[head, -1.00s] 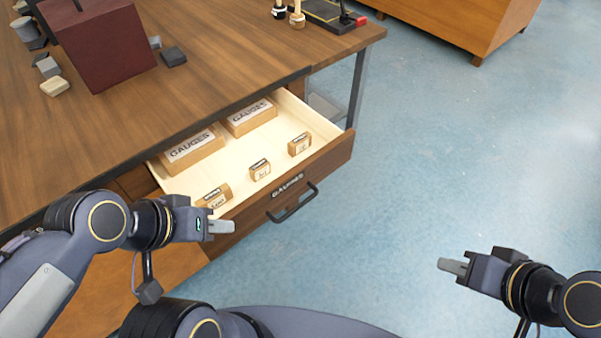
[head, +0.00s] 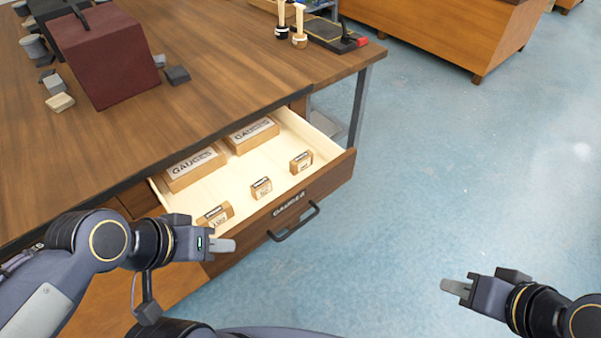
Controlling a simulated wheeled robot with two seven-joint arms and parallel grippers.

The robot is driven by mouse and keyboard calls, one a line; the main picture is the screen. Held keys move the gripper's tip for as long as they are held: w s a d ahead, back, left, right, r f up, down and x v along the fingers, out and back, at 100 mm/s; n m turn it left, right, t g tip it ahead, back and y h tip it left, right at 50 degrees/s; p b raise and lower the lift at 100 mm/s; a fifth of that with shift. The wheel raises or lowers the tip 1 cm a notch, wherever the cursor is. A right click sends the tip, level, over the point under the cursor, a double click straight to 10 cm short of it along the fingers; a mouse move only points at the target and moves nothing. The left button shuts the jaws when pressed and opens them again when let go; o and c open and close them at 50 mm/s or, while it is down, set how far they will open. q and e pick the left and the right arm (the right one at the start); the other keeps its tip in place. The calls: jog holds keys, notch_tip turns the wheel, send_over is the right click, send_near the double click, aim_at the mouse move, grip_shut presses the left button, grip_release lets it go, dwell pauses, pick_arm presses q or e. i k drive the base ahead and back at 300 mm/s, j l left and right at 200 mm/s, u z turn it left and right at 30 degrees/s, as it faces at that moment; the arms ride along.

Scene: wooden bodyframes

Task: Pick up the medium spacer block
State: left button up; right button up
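Three small wooden spacer blocks with printed labels stand in a row in the open drawer. They are a left block (head: 215,215), a middle block (head: 261,188) and a right block (head: 301,163). The left one looks widest; the labels are too small to read, so I cannot tell for sure which is medium. My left gripper (head: 224,246) is just outside the drawer front, below the left block in the picture, touching no block. My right gripper (head: 455,287) is over the floor, far right of the drawer. Each gripper's fingers overlap edge-on; nothing shows in them.
The drawer front (head: 330,178) has a black handle (head: 293,222). Two larger boxes marked GAUGES, one left (head: 192,168) and one right (head: 252,135), lie at the drawer's back. The wooden tabletop (head: 220,70) overhangs the drawer. A dark red box (head: 108,60) stands on it. The floor at right is clear.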

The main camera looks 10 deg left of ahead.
aim_at(297, 165)
jog(key=i+l, duration=0.35)
jog(key=i+l+u, duration=0.5)
jog(key=l+u, duration=0.15)
jog(key=i+l+u, duration=0.15)
jog(key=l+u, duration=0.3)
jog(key=u, duration=1.7)
